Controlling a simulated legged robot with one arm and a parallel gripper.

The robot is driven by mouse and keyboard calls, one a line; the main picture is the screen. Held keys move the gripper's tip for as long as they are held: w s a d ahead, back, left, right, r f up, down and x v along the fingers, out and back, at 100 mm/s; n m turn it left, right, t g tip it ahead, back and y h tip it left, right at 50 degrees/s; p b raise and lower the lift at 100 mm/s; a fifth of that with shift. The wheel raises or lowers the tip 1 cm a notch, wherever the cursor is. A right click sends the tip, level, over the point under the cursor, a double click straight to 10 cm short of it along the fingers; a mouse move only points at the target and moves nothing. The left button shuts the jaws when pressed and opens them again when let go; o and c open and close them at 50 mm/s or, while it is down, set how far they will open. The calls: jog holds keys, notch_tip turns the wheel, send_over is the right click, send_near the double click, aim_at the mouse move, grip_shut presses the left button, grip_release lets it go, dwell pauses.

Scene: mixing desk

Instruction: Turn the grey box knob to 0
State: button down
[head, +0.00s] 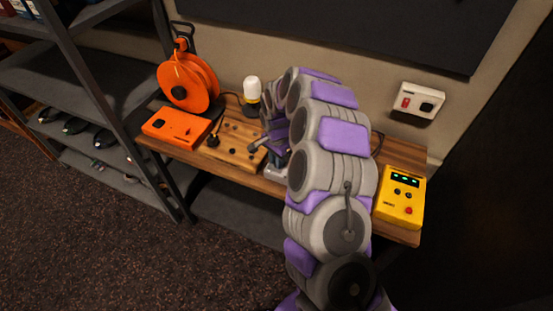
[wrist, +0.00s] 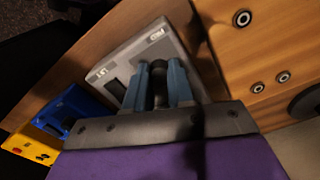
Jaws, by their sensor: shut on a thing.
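The grey box (wrist: 132,56) lies on the wooden desk in the wrist view, with printed marks on its face and a dark switch-like part (wrist: 115,90). Its dark knob (wrist: 159,72) shows between the two blue fingers of my gripper (wrist: 160,80), which is shut on it. Which mark the knob points to cannot be read. In the head view only a pale edge of the grey box (head: 276,173) shows; my arm hides the rest. My gripper (head: 272,138) is small and partly hidden there.
An orange box (head: 176,127), an orange cable reel (head: 188,83) and a wooden board with knobs (head: 232,142) stand left of my arm. A yellow box (head: 400,196) stands right. A blue box (wrist: 62,109) lies beside the grey box.

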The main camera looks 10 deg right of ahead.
jog(key=shift+r+n, duration=0.1)
jog(key=shift+n, duration=0.2)
jog(key=n+p, duration=0.2)
jog(key=n, duration=0.1)
jog(key=shift+w+n, duration=0.1)
jog(key=shift+n, duration=0.2)
jog(key=n+p, duration=0.1)
jog(key=n, duration=0.3)
jog(key=shift+p, duration=0.4)
jog(key=n+p, duration=0.1)
jog(key=n, duration=0.4)
jog(key=shift+n, duration=2.3)
jog(key=c, duration=1)
grip_release()
